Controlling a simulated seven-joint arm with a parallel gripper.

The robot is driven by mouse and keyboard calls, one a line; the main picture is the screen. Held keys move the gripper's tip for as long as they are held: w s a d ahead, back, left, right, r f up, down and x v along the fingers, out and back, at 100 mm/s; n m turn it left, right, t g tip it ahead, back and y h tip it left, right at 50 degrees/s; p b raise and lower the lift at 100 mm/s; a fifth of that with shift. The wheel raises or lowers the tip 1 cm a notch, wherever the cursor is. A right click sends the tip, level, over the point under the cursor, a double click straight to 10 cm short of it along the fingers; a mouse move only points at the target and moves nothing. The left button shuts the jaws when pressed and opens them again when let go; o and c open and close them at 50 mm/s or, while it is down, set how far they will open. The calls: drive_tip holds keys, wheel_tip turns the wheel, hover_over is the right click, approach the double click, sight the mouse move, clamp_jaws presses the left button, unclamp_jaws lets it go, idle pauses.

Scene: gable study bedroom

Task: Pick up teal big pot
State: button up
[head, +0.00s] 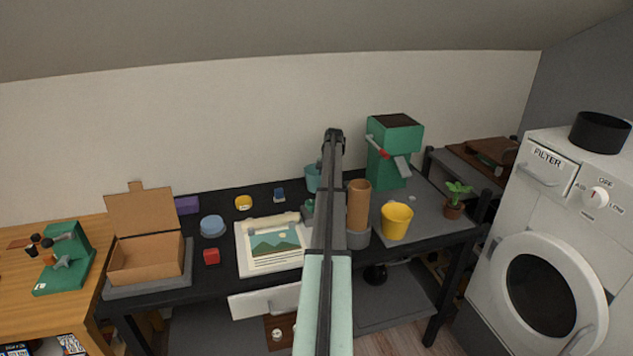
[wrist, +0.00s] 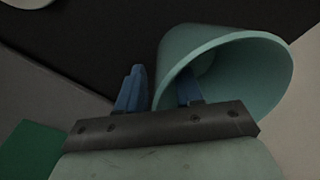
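The teal big pot (head: 311,179) stands at the back of the black desk in the head view, partly hidden behind my arm. In the wrist view the pot (wrist: 262,70) fills the upper right, with its wide mouth towards the camera. My gripper (wrist: 158,90) has two blue fingers set apart. The left finger is outside the pot and the right finger is inside its mouth, with the pot's wall between them. A gap shows beside the wall, so the fingers do not look closed on it. In the head view my arm hides the fingers.
A green machine (head: 389,150) with a red-tipped handle stands right of the pot. A brown cylinder (head: 358,205) and a yellow pot (head: 397,221) stand in front of it. A picture sheet (head: 272,243) lies left of my arm, and an open cardboard box (head: 146,258) is further left.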

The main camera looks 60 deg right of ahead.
drive_tip(key=shift+c, duration=0.4)
clamp_jaws()
